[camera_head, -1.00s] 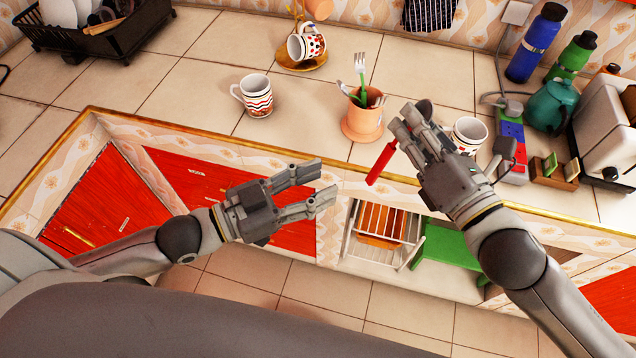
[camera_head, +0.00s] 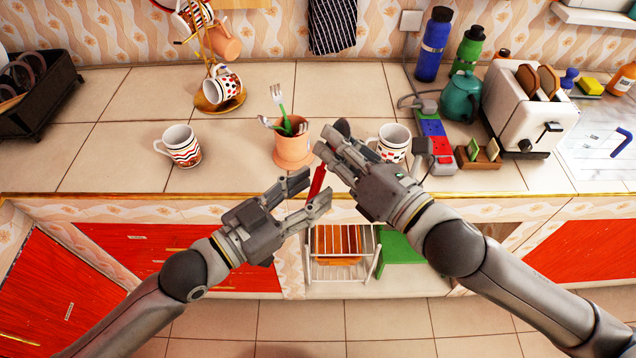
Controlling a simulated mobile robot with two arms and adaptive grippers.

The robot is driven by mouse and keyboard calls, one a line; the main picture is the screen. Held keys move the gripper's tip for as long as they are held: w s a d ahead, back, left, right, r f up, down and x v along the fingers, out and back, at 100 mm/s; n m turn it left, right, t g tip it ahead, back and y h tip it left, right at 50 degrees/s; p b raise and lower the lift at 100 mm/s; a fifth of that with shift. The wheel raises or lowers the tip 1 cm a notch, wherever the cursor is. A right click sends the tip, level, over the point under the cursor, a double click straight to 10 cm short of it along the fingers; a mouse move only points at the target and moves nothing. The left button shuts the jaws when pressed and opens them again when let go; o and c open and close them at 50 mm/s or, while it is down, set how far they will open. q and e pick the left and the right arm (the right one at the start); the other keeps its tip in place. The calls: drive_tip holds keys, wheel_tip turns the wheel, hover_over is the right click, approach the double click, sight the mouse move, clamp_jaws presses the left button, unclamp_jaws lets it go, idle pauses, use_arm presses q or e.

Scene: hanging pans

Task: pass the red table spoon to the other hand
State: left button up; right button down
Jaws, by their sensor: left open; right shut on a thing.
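The red table spoon (camera_head: 318,179) is held by my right gripper (camera_head: 329,144), which is shut on it. Its red handle slants down toward the counter's front edge, and its dark bowl end shows above the fingers. The middle of the spoon is hidden by the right fingers. My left gripper (camera_head: 316,187) is open and comes in from the lower left. Its fingertips are at the lower end of the red handle, which appears between or just behind them. I cannot tell whether they touch it.
A terracotta pot (camera_head: 293,150) with cutlery stands just behind the grippers. A patterned mug (camera_head: 393,142) is close behind my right gripper, and another mug (camera_head: 181,146) stands to the left. The counter at left is mostly clear.

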use_arm(q)
drive_tip(key=shift+x, duration=1.25)
clamp_jaws()
use_arm(e)
drive_tip(key=c, duration=1.4)
unclamp_jaws()
